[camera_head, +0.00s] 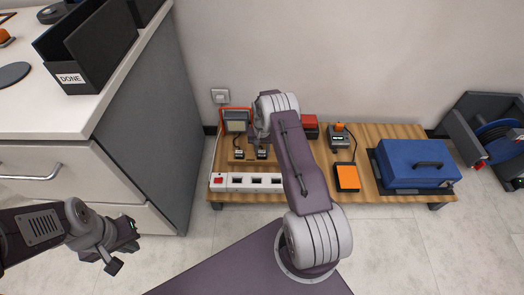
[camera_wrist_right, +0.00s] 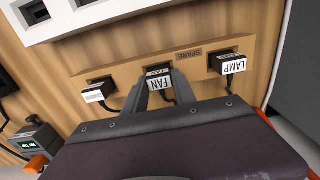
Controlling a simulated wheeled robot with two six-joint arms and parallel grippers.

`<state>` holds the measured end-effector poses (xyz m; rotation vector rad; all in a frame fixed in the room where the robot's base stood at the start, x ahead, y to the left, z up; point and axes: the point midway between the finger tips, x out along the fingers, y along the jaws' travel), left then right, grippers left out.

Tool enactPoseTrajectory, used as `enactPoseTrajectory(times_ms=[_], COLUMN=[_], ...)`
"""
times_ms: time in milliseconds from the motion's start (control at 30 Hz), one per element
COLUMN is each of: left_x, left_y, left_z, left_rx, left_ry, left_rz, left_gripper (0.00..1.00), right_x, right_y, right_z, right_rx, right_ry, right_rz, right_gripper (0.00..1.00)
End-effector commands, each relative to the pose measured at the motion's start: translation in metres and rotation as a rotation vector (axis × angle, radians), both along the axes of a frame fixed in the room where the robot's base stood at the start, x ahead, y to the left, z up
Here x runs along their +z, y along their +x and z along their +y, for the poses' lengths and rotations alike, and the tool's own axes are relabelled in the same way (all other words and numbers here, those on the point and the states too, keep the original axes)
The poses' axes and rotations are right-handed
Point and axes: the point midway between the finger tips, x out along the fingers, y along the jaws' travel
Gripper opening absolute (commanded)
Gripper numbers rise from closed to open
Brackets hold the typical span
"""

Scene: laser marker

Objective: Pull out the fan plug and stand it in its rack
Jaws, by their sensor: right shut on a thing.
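The fan plug (camera_wrist_right: 158,83), with a white FAN label, is between the fingers of my right gripper (camera_wrist_right: 160,96) in the right wrist view. It is at the FAN place of the wooden rack (camera_wrist_right: 125,71); whether it is fully seated cannot be told. The lamp plug (camera_wrist_right: 231,64) and another labelled plug (camera_wrist_right: 98,92) stand in the rack on either side. In the head view my right arm partly hides the rack (camera_head: 234,161). The white power strip (camera_head: 233,181) lies in front of it, its visible sockets empty. My left gripper (camera_head: 122,245) is open and empty, away at the left.
The low wooden table (camera_head: 390,205) also holds an orange-topped box (camera_head: 347,177), a small meter (camera_head: 339,139) and a blue case (camera_head: 415,162). A counter with drawers (camera_head: 70,165) stands at the left.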

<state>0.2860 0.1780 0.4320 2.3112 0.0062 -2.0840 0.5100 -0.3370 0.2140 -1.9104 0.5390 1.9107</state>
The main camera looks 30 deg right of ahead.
Motion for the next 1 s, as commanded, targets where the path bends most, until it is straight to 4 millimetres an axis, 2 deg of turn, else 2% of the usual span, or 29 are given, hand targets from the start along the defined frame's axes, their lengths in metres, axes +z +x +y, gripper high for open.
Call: enactPoseTrajectory(times_ms=[233, 267, 333, 367, 733, 867, 1000], left_x=[-0.001, -0.001, -0.001, -0.001, 0.003, 0.017, 0.041], left_y=[0.000, 0.000, 0.000, 0.000, 0.000, 0.000, 0.000], left_z=[0.000, 0.000, 0.000, 0.000, 0.000, 0.000, 0.000], left_rx=[0.000, 0.000, 0.000, 0.000, 0.000, 0.000, 0.000], left_ry=[0.000, 0.000, 0.000, 0.000, 0.000, 0.000, 0.000], left_rz=[0.000, 0.000, 0.000, 0.000, 0.000, 0.000, 0.000], left_gripper=[0.00, 0.00, 0.00, 0.00, 0.00, 0.00, 0.00], right_x=[-0.002, -0.002, -0.002, -0.002, 0.003, 0.022, 0.055], right_y=[0.000, 0.000, 0.000, 0.000, 0.000, 0.000, 0.001], right_z=[0.000, 0.000, 0.000, 0.000, 0.000, 0.000, 0.000], right_rx=[0.000, 0.000, 0.000, 0.000, 0.000, 0.000, 0.000], right_ry=[0.000, 0.000, 0.000, 0.000, 0.000, -0.001, -0.001], right_rz=[0.000, 0.000, 0.000, 0.000, 0.000, -0.001, -0.002], right_gripper=[0.00, 0.35, 0.54, 0.57, 0.57, 0.57, 0.57])
